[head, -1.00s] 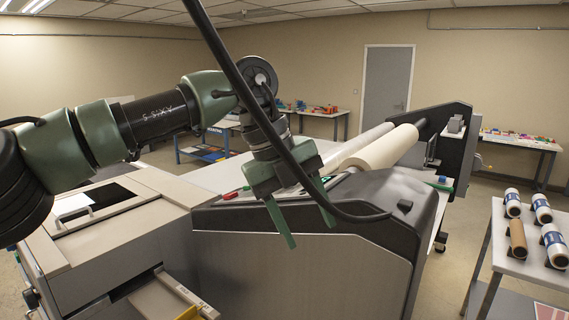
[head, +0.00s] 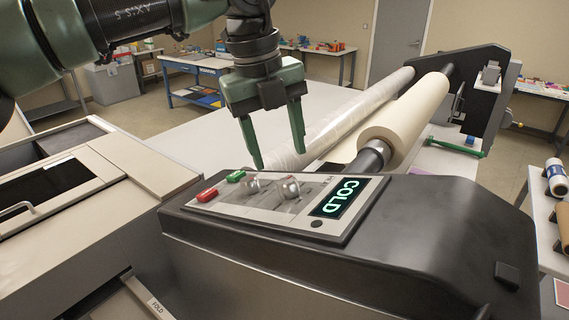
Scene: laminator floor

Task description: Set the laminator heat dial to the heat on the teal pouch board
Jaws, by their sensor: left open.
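The laminator (head: 400,230) has a dark end housing with a sloped control panel (head: 225,207) on top. The panel carries two silvery knobs, one at left (head: 251,186) and one at right (head: 290,189); I cannot tell which is the heat dial, and no dial marks are readable. A display (head: 340,197) on the panel reads COLD in green. My left gripper (head: 281,160) is open and empty, pointing down above and behind the panel, apart from the knobs as far as I can see. The teal pouch board is not seen. My right gripper is not in view.
A red button (head: 207,195) and a green button (head: 236,177) sit at the panel's left end. A cream roll (head: 405,125) and a clear film roll (head: 340,122) lie behind. A beige machine (head: 90,240) stands at left. A side table with rolls is at far right.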

